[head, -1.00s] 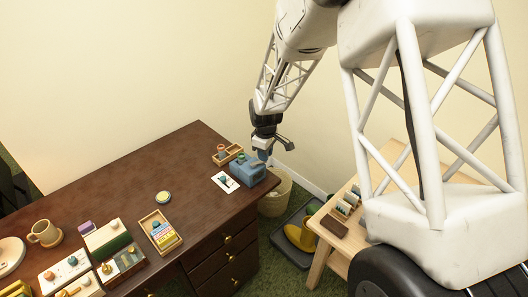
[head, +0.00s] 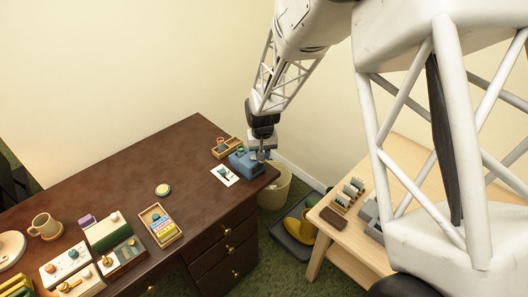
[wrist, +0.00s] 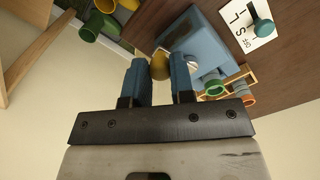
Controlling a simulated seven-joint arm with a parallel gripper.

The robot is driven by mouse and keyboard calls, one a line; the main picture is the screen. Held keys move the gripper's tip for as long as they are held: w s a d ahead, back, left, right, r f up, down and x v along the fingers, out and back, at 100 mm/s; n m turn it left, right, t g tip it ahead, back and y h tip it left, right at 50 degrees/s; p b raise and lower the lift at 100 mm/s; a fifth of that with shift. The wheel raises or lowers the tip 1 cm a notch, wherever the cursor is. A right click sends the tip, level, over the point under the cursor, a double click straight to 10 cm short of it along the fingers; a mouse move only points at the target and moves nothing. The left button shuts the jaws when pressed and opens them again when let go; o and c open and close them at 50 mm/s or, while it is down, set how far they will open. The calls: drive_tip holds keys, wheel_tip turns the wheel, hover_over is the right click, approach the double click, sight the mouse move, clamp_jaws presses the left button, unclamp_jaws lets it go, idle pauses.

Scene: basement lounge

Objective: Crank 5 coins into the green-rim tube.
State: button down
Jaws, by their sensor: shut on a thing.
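A blue coin machine (head: 246,165) stands at the right corner of the brown desk; the wrist view shows its blue body (wrist: 203,45). A brass-yellow crank knob (wrist: 160,65) sits at its side. My gripper (wrist: 160,72) has its two blue fingers on either side of the knob and is shut on it. In the head view my gripper (head: 262,154) is at the machine's right side and hides the crank. A green-rim tube (wrist: 213,88) and an orange-rim tube (wrist: 221,103) stand in a wooden rack (head: 224,150) beside the machine. Coins inside the tubes cannot be made out.
A white card (head: 224,175) with a teal piece on it lies in front of the machine. A bin (head: 275,188) stands below the desk corner, near a tray with yellow boots (head: 298,228). A pale wooden table (head: 345,237) is to the right. The desk's middle is mostly clear.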

drive_tip(key=a+m, duration=0.1)
drive_tip(key=m, duration=0.3)
drive_tip(key=s+a+m, duration=0.1)
drive_tip(key=a+m, duration=0.1)
drive_tip(key=m, duration=0.3)
drive_tip(key=a+m, duration=0.2)
drive_tip(key=m, duration=0.2)
drive_tip(key=shift+s+m, duration=0.3)
drive_tip(key=shift+m, duration=0.1)
drive_tip(key=shift+w+a+m, duration=0.2)
drive_tip(key=shift+a+m, duration=0.15)
drive_tip(key=shift+m, duration=0.65)
drive_tip(key=shift+w+a+m, duration=0.2)
drive_tip(key=shift+a+m, duration=0.1)
drive_tip(key=shift+m, duration=0.7)
drive_tip(key=c, duration=1)
unclamp_jaws()
drive_tip(key=shift+r, duration=3.95)
